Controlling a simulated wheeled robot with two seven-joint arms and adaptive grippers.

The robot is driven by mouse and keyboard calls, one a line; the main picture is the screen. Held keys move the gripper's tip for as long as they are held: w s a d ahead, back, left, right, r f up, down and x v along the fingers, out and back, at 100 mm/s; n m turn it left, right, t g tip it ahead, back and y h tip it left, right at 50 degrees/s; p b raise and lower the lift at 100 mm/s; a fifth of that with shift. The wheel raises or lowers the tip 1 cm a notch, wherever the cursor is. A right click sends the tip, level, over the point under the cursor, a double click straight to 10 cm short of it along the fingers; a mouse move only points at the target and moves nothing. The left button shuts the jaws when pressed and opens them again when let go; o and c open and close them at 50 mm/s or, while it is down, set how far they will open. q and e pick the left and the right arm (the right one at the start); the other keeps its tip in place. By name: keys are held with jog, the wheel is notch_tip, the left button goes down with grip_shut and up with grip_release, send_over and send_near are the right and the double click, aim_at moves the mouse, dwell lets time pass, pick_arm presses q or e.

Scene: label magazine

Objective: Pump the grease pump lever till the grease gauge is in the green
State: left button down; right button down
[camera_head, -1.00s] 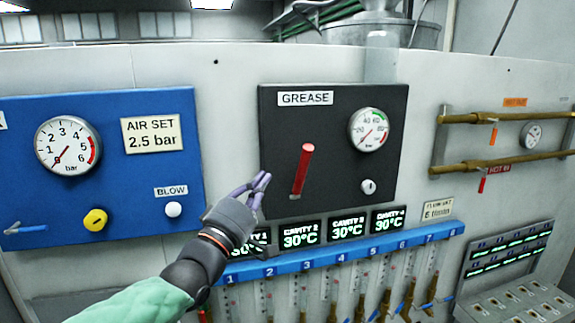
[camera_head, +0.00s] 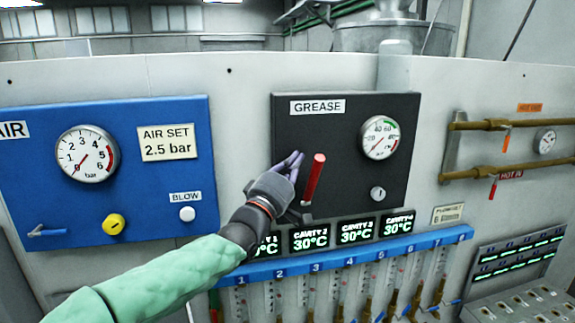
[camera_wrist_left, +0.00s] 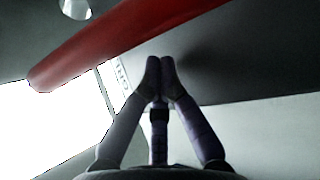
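The red grease pump lever (camera_head: 314,178) stands on the dark grease panel (camera_head: 345,190), its top leaning slightly right. The grease gauge (camera_head: 380,139) is at the panel's upper right; its needle points to the lower left, outside the green arc. My left gripper (camera_head: 291,162) is just left of the lever, near its upper half, with nothing between its fingers. In the left wrist view the fingertips (camera_wrist_left: 160,72) meet, and the red lever (camera_wrist_left: 120,40) runs across above them, apart from them in the picture. My right gripper is not in view.
A blue air panel (camera_head: 120,190) with a gauge is at left. Below the grease panel are cavity displays (camera_head: 310,238) and a blue rail (camera_head: 345,258) with flow tubes. Brass pipes (camera_head: 510,125) are at right. A silver knob (camera_head: 378,193) sits under the grease gauge.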

pick_arm(q)
jog(key=shift+s+d+f+p, duration=0.15)
jog(key=shift+s+d+f, duration=0.3)
jog(key=shift+s, duration=0.3)
jog(key=shift+s+d+f+p, duration=0.15)
jog(key=shift+s+d+f, duration=0.25)
jog(key=shift+s, duration=0.3)
jog(key=shift+f, duration=0.1)
jog(key=s+d+f+m+g+h+b, duration=0.1)
jog(key=s+f+m+g+h+b, duration=0.1)
jog(key=m+h+b, duration=0.5)
jog(key=s+d+f+m+g+h+b, duration=0.1)
jog(key=s+f+m+g+h+b, duration=0.2)
jog(key=m+b, duration=0.8)
jog(key=shift+s+f+g+h+b, duration=0.35)
jog(key=shift+f+g+h+b, duration=0.65)
jog(key=shift+f+h+b, duration=1.75)
notch_tip(320, 180, up, 2)
jog(key=shift+r+y+b, duration=0.1)
jog(key=shift+y+b, duration=0.55)
jog(key=shift+b, duration=0.15)
